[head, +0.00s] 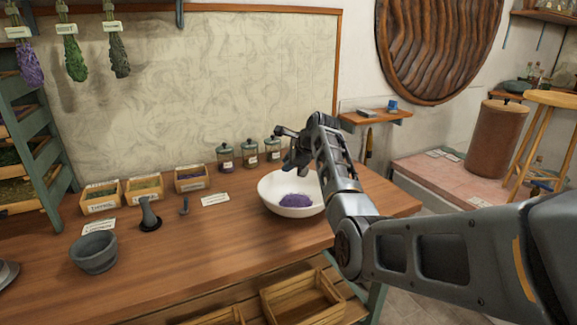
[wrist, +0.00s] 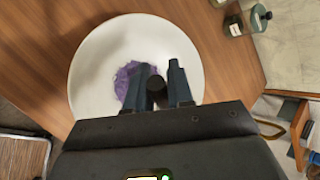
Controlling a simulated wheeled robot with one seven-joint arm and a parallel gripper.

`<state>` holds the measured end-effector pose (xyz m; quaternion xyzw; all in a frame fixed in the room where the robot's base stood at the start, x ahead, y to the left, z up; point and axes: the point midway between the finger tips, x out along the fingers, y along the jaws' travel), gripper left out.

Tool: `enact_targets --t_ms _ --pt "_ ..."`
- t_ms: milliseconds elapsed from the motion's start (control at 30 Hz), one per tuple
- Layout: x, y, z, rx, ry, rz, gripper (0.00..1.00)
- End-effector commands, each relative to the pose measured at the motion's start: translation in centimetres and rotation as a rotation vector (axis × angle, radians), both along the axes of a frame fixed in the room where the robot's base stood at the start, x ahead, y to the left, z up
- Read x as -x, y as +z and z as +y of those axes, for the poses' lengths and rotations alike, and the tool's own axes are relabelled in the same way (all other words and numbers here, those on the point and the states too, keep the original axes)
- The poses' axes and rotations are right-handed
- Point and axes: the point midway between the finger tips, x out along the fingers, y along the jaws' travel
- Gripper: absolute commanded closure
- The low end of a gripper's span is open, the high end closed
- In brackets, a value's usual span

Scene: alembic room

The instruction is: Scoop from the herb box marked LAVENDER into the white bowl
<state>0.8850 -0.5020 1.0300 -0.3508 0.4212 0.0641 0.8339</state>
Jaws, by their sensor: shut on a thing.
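The white bowl (head: 275,203) stands near the table's right end with a heap of purple herb (head: 297,201) in it. The bowl (wrist: 88,85) also fills the middle of the wrist view, with the purple heap (wrist: 124,82) partly behind my fingers. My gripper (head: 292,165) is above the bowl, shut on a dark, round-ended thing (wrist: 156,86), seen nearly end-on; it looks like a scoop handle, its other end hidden. A wooden herb box (head: 191,185) with purple contents stands left of the bowl; its label is too small to read.
Two more herb boxes, one green-filled (head: 145,190) and one labelled THYME (head: 100,203), stand further left. Lidded jars (head: 250,153) stand behind the bowl. The table front is clear.

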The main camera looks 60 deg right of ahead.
Motion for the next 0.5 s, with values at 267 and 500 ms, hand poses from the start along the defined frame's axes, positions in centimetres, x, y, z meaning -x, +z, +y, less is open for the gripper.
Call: enact_targets --t_ms 267,500 --pt "0.06 0.43 -0.06 -0.160 -0.003 -0.207 1.00" --pt "-0.03 0.73 0.01 -0.370 -0.001 -0.480 1.00"
